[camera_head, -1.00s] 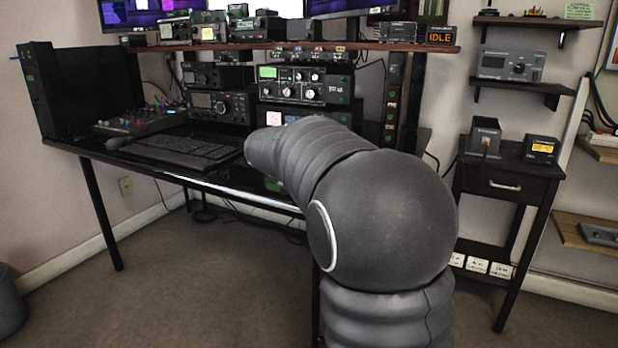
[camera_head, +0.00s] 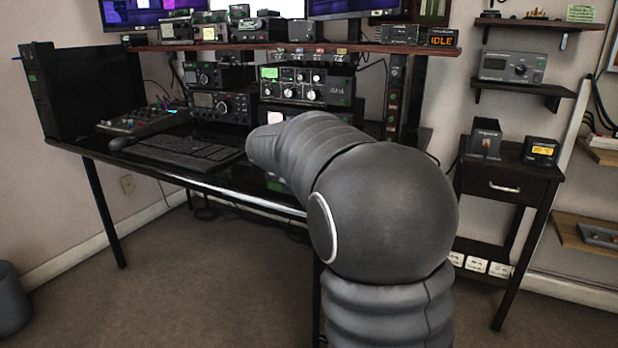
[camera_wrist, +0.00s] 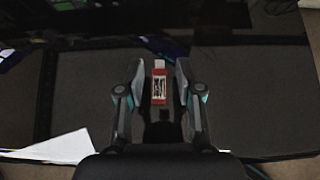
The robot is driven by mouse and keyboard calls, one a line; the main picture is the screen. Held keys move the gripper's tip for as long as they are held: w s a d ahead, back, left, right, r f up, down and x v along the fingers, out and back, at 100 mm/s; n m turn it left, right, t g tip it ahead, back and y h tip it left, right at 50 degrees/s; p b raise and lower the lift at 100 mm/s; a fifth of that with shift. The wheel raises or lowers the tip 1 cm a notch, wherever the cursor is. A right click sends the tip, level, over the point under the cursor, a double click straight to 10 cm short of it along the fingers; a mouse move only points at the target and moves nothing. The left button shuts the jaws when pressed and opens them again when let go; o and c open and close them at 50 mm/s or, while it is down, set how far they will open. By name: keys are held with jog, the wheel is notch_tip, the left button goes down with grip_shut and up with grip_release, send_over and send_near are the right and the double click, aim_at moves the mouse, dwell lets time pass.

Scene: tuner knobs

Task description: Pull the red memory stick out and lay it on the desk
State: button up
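The red memory stick (camera_wrist: 159,86) shows in the wrist view with a white and dark label and its bare metal plug pointing up the picture. It appears to lie flat on the dark desk (camera_wrist: 90,100), clear of any socket. My gripper (camera_wrist: 159,70) is open, with one finger on each side of the stick and a visible gap on both sides. In the head view my own arm covers the gripper and the stick.
In the head view a keyboard (camera_head: 185,152) lies on the desk left of my arm. Stacked radios (camera_head: 305,85) stand behind it under a shelf (camera_head: 270,46). A white sheet-like patch (camera_wrist: 55,148) shows at lower left in the wrist view. Dark desk is bare around the stick.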

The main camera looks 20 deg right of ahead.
jog(key=o, duration=0.4)
jog(key=v, duration=1.2)
jog(key=shift+w, duration=0.1)
